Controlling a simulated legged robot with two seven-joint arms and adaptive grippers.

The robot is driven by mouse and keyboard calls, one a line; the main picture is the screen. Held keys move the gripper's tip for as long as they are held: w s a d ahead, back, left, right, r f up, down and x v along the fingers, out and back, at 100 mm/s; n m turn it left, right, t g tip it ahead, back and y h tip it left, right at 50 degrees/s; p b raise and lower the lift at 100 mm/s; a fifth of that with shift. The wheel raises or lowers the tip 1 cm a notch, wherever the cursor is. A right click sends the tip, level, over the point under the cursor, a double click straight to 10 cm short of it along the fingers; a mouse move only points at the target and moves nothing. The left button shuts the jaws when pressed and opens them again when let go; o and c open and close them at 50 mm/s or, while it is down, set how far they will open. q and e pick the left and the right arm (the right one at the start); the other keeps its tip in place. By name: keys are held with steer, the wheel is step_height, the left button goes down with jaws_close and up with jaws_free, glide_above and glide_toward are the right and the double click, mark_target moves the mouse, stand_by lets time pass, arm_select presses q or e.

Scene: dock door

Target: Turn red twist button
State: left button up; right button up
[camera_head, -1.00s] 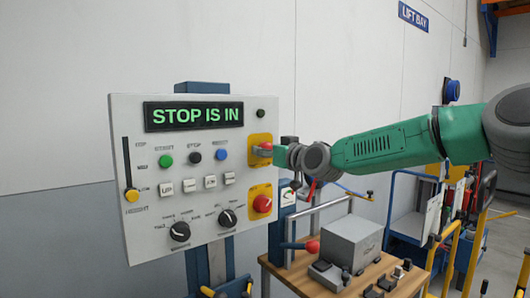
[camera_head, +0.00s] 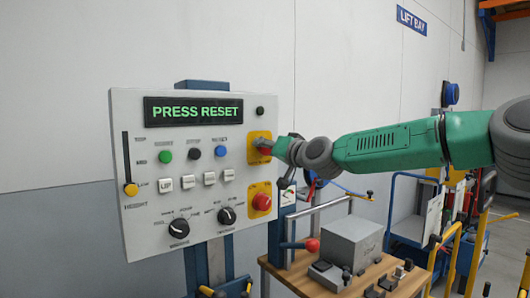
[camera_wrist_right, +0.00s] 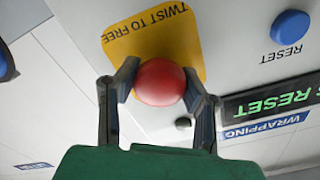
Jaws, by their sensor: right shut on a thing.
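The red twist button (camera_wrist_right: 160,82) is a round red knob on a yellow plate marked "TWIST TO FREE" in the right wrist view. In the head view the red twist button (camera_head: 265,148) is at the upper right of the white control panel (camera_head: 140,225), partly hidden by my gripper. My right gripper (camera_head: 270,149) reaches it from the right. In the right wrist view my right gripper (camera_wrist_right: 161,88) has one finger on each side of the knob and is shut on it. The display (camera_head: 194,111) reads "PRESS RESET". My left gripper is not in view.
A second red button (camera_head: 261,202) on a yellow plate sits below. A blue reset button (camera_head: 221,152) is to the left. A workbench (camera_head: 305,284) with a grey box (camera_head: 351,242) stands at the right, under my arm. A red-knobbed lever (camera_head: 312,246) sticks out beside the panel.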

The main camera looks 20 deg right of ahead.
steer(key=shift+w+f+m, duration=0.15)
steer(key=shift+f+m, duration=0.15)
steer(key=shift+m, duration=0.2)
steer(key=o, duration=1.2)
steer(key=shift+o, duration=0.2)
steer(key=shift+w, duration=0.15)
steer(key=shift+r, duration=0.1)
